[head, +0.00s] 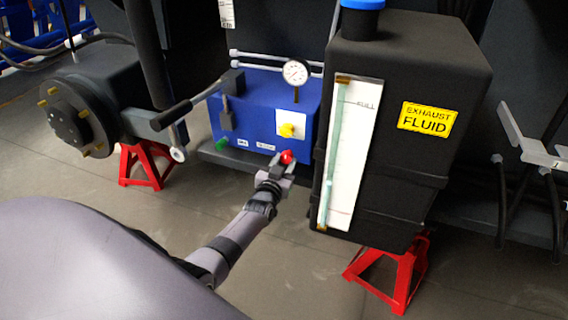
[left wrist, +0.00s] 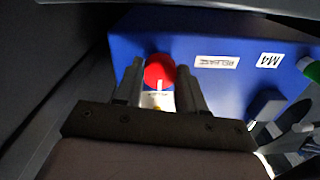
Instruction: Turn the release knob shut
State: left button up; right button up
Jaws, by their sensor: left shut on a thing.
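The release knob (head: 286,157) is red and round and sits low on the front of a blue box (head: 245,125). My left gripper (head: 281,163) reaches up to it from below in the head view. In the left wrist view the red knob (left wrist: 159,71) shows a white line and lies between the two fingers of my left gripper (left wrist: 158,88), which is shut on it. My right gripper is in neither view.
The blue box also carries a yellow knob (head: 290,130), a green knob (head: 222,145), a dial gauge (head: 295,73) and a black-gripped lever (head: 171,116). A black exhaust fluid tank (head: 465,75) stands close on the right. A wheel hub (head: 68,123) and red stand (head: 146,166) are left.

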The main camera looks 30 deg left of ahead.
pick_arm(q)
jog(key=shift+f, duration=0.1)
dwell(0.4)
jog(key=o, duration=1.1)
jog(key=shift+c, duration=0.2)
jog(key=shift+s, duration=0.1)
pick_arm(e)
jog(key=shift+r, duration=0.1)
pick_arm(q)
jog(key=shift+s+d+p, duration=0.1)
jog(key=shift+s+p, duration=0.15)
jog(key=shift+p, duration=0.05)
jog(key=p+v, duration=0.3)
jog(key=v, duration=0.3)
jog(key=shift+s, duration=0.25)
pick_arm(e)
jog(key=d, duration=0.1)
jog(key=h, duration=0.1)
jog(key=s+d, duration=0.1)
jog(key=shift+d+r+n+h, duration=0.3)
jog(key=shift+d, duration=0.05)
pick_arm(q)
jog(key=shift+d, duration=0.1)
